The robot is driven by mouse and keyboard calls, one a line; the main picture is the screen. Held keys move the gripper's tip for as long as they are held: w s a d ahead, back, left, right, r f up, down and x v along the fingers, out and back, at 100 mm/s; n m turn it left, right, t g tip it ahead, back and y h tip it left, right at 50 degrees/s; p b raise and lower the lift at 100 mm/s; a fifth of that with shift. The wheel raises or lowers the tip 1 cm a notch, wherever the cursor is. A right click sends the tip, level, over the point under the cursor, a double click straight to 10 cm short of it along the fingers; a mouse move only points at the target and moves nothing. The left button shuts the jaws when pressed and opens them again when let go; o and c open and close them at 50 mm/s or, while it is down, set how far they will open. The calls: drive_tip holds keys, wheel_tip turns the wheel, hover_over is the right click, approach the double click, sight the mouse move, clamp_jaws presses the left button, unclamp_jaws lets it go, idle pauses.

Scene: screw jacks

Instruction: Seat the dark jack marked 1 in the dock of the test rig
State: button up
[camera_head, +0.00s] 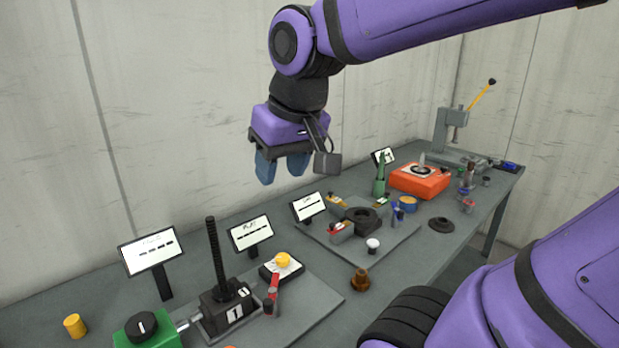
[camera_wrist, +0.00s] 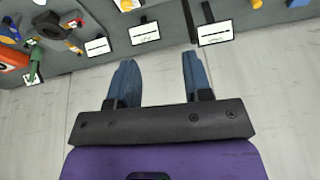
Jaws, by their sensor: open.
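The dark jack marked 1 (camera_head: 226,309) stands upright on a grey plate at the front left of the bench in the head view, its black threaded screw (camera_head: 215,254) pointing up. A green block with a black knob (camera_head: 143,330) is to its left, joined toward it by a metal rod. I cannot tell for sure which part is the dock of the test rig, or whether the jack sits in one. My gripper (camera_head: 281,170) is open and empty, high above the back of the bench. In the wrist view its two blue fingers (camera_wrist: 158,80) are apart with nothing between them.
Signs on stands (camera_head: 150,253) line the back edge. A yellow knob (camera_head: 283,260) and red lever (camera_head: 271,294) are right of the jack. A black ring fixture (camera_head: 361,219), an orange box (camera_head: 420,180) and a press (camera_head: 453,133) stand farther right. A brown part (camera_head: 360,280) stands near the front.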

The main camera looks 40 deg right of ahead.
drive_tip(key=shift+n+t, duration=0.5)
drive_tip(key=shift+t, duration=0.2)
drive_tip(key=s, duration=0.3)
drive_tip(key=s+d, duration=0.1)
drive_tip(key=s, duration=0.1)
drive_tip(key=shift+s+f, duration=0.1)
drive_tip(key=shift+f, duration=0.3)
drive_tip(key=shift+o, duration=0.4)
